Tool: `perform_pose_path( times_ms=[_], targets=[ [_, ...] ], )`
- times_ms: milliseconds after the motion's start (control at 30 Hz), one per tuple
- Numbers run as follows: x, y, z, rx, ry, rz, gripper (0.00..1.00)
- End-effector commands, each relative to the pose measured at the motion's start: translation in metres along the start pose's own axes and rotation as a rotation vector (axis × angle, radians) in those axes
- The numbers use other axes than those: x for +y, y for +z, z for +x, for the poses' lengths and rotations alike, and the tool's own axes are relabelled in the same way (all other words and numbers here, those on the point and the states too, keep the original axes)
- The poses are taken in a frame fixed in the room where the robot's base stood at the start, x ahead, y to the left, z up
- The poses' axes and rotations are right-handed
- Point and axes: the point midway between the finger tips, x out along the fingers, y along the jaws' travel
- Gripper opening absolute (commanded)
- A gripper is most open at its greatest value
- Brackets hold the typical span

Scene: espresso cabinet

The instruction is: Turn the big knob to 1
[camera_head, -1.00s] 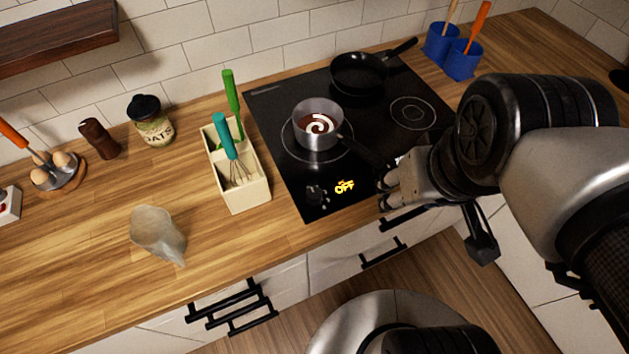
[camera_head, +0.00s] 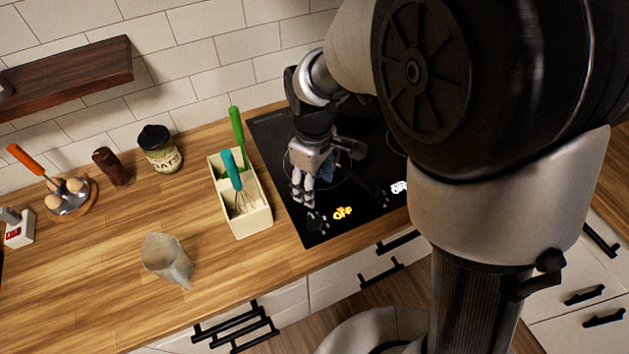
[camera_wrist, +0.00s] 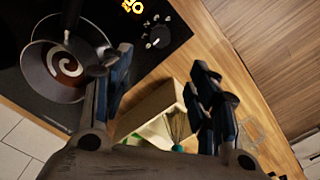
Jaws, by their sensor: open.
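A dark round knob (camera_head: 317,222) sits at the front left corner of the black hob (camera_head: 268,130). The knob also shows in the wrist view (camera_wrist: 158,36), with white marks around it. Beside it is a lit yellow display (camera_head: 342,213), apparently reading OFF. My gripper (camera_head: 303,192) is open, above the hob and just behind the knob in the head view. In the wrist view, its fingers (camera_wrist: 165,85) are apart with nothing held, and the knob lies beyond them. I cannot make out the knob's exact setting.
A beige utensil holder (camera_head: 248,224) with a whisk (camera_head: 236,180) stands left of the knob. A clear jug (camera_head: 167,258) is on the counter. A white display (camera_head: 399,187) shows at right.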

Motion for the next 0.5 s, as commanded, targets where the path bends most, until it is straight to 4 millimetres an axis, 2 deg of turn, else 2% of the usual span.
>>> perform_pose_path(
  times_ms=[33, 500],
  targets=[
    [-0.001, 0.001, 0.012, -0.004, -0.003, 0.001, 0.54],
    [-0.001, 0.002, 0.114, -0.003, -0.003, 0.003, 0.54]
  ],
)
